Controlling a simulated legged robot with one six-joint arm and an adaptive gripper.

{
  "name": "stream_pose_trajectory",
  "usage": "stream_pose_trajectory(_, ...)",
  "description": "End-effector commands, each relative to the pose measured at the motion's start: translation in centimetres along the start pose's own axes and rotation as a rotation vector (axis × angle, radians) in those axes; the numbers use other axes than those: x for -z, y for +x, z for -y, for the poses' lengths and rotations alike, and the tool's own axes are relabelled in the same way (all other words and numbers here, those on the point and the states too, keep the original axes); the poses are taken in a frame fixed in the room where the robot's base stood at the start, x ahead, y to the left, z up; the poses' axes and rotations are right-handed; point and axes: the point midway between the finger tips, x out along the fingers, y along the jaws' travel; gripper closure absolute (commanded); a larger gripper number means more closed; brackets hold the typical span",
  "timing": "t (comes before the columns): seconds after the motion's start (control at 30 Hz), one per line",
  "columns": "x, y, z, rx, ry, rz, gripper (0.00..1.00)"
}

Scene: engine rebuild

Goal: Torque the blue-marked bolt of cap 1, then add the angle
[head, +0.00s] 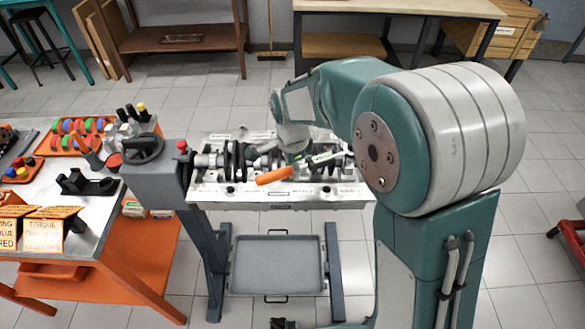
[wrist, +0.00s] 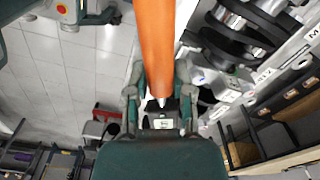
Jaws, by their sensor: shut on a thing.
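My gripper (head: 297,157) is over the engine block (head: 280,197) and is shut on an orange-handled tool (head: 274,176). In the wrist view the orange handle (wrist: 156,45) runs up from between the two fingers (wrist: 158,88) to the top edge. The tool's working end cannot be made out. The dark crankshaft (head: 235,160) lies along the block, and its webs also show at the upper right of the wrist view (wrist: 240,35). The caps are partly hidden by my arm and gripper. I cannot make out the blue-marked bolt.
The engine stand's grey head (head: 150,172) with a handwheel is left of the block. A grey tray (head: 277,265) lies beneath. A left workbench (head: 95,215) holds coloured parts in orange trays and yellow instruction cards (head: 45,230). Tiled floor is free behind the block.

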Motion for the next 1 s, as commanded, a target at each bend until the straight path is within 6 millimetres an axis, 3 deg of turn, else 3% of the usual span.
stream_pose_trajectory(1.0, 0.06, -0.1, 0.89, 0.004, 0.048, -0.001, 1.0)
